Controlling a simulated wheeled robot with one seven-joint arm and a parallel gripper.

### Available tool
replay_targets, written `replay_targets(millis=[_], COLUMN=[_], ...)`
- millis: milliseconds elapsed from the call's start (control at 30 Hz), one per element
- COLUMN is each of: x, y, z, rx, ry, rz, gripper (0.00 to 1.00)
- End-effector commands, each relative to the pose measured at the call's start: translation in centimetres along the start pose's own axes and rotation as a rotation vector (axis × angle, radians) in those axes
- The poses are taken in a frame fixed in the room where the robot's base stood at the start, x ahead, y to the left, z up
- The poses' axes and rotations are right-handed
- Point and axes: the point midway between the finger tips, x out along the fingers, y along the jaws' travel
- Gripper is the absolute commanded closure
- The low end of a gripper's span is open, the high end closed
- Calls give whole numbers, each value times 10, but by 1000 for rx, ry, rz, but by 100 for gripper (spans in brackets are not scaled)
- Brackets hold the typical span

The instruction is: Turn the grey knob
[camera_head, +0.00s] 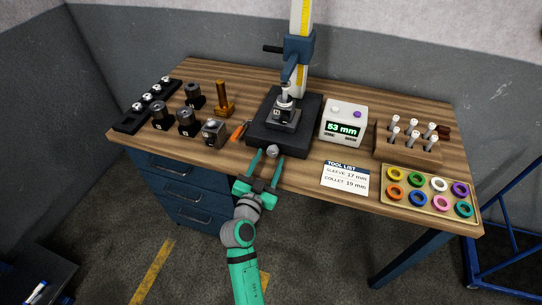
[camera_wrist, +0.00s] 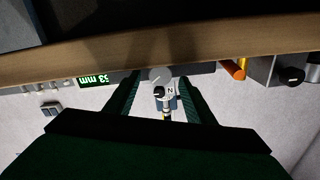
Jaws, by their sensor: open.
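The grey knob (camera_head: 272,152) is a small round knob at the front of the black base (camera_head: 258,137) of the measuring stand, near the table's front edge. My gripper (camera_head: 267,161) is open in front of the knob, one finger toward each side of it. In the wrist view, which is upside down, the knob (camera_wrist: 158,75) shows between the two green fingers (camera_wrist: 160,84), with gaps on both sides. I cannot tell how far the fingertips reach past it.
A white display box (camera_head: 344,123) reading 53 mm stands right of the base. An orange-handled tool (camera_head: 239,130) and a dark holder (camera_head: 213,132) lie left of it. A tool list card (camera_head: 345,178) lies at the front edge. A tray (camera_head: 388,200) of coloured rings is further right.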

Motion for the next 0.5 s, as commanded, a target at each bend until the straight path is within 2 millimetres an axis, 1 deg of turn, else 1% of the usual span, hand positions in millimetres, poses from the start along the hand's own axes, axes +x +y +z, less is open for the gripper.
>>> replay_targets(millis=[33,100,200,333,500], x=[7,15,22,26,27], y=[0,0,1,2,3], z=[0,0,0,0,0], rx=[-1,-1,-1,0,-1], ry=[0,1,0,0,1], rz=[1,0,1,2,3], gripper=[51,51,51,51,51])
